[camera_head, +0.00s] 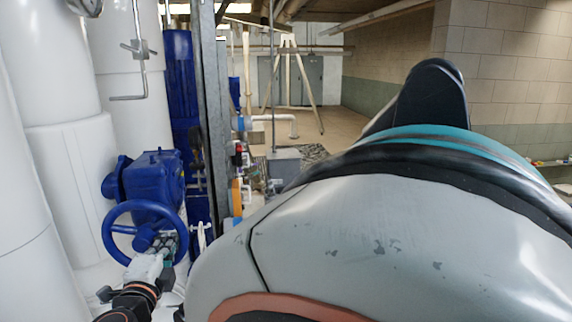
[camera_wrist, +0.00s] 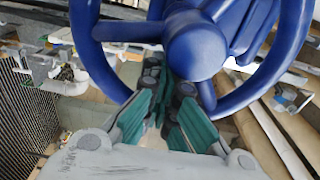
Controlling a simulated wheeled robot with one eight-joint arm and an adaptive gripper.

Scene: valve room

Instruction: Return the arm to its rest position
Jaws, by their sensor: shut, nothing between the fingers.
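My gripper (camera_head: 167,246) is at the lower left in the head view, at the lower right part of a blue handwheel (camera_head: 106,229). In the wrist view my gripper (camera_wrist: 168,92) shows green-padded fingers, shut with nothing between them. Their tips lie just below the wheel's blue hub (camera_wrist: 196,50), and the rim passes close to them. I cannot tell whether they touch the wheel. My forearm runs down to the bottom edge of the head view. My large grey arm link fills the right and hides much of the room.
The wheel sits on a blue valve body (camera_head: 153,176). Thick white pipes (camera_head: 55,130) stand close on the left, and a grey metal post (camera_head: 213,110) rises to the right of the valve. Open floor (camera_head: 345,127) lies far back, before a block wall (camera_head: 510,70).

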